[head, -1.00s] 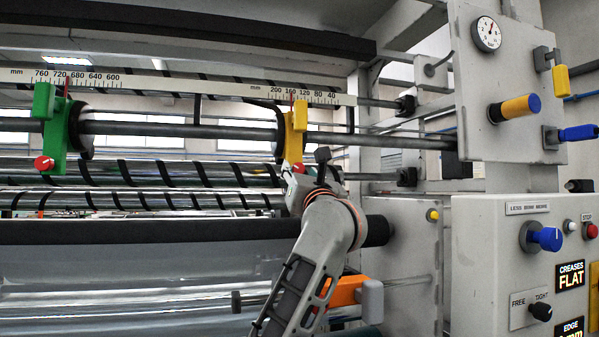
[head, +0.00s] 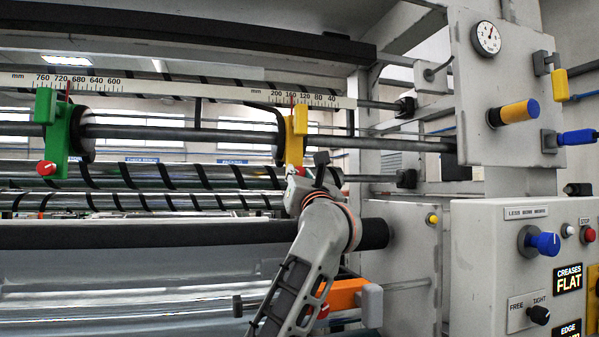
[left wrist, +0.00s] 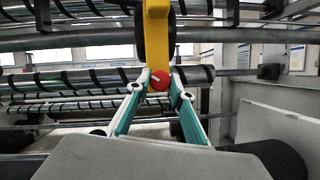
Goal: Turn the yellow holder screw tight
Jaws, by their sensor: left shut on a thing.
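The yellow holder (head: 295,136) hangs on the dark shaft below the mm scale, near the scale's right part. Its red screw knob with a white mark shows at its lower end in the left wrist view (left wrist: 159,80). My left gripper (left wrist: 160,84) is shut on this red knob, one finger on each side. In the head view my left gripper (head: 302,180) reaches up to the holder's lower end, and it hides most of the knob there. The holder's upper part is upright on the shaft. My right gripper is not in view.
A green holder (head: 47,133) with a red knob (head: 46,168) sits on the same shaft at the left. A dark roller (head: 180,234) runs below my gripper. The control panel (head: 495,270) with a blue knob (head: 543,242) stands at the right.

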